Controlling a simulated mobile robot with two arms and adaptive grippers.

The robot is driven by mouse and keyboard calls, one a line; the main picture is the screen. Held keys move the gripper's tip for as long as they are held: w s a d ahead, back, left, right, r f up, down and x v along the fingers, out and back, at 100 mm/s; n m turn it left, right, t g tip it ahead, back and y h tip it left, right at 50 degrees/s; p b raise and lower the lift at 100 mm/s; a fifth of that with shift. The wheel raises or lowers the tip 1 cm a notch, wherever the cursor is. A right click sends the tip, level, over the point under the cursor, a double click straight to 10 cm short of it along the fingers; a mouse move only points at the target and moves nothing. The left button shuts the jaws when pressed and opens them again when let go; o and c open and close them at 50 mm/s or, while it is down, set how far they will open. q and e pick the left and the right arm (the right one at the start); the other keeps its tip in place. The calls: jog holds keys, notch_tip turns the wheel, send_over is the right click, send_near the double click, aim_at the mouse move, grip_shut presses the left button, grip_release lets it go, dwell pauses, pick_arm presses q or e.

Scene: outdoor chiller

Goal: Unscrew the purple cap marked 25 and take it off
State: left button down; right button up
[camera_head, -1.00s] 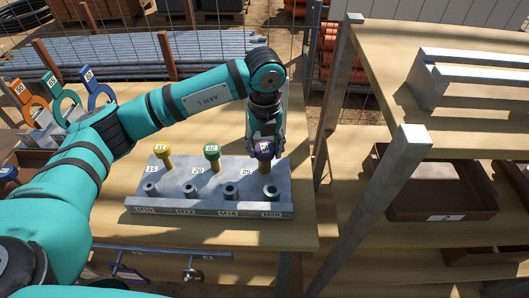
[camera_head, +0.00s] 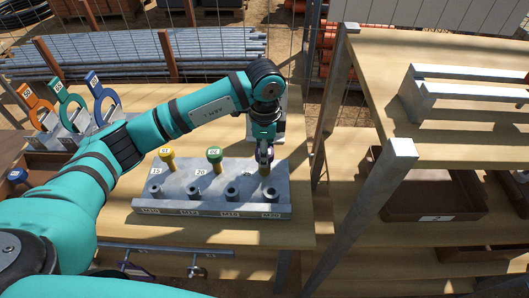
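The purple cap marked 25 (camera_head: 260,157) sits on a brass-coloured stem at the right end of a grey metal block (camera_head: 210,210) in the head view. The label 25 is on the block beside it, and the cap is mostly hidden by my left gripper. My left gripper (camera_head: 265,154) points straight down at the cap, with a finger in front of it. Whether the fingers are pressed on the cap is too small to tell. My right gripper is not in view.
A yellow cap (camera_head: 166,154) and a green cap (camera_head: 214,154) stand on the same block, left of the purple one. Several short studs line its front. A metal post (camera_head: 372,205) and a brown tray (camera_head: 430,200) are on the right.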

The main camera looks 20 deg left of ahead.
pick_arm(q)
jog(key=shift+r+p, duration=0.35)
jog(key=shift+r, duration=0.35)
jog(key=shift+r+p, duration=1.45)
jog(key=shift+r, duration=0.55)
jog(key=c, duration=1.2)
grip_release()
grip_shut()
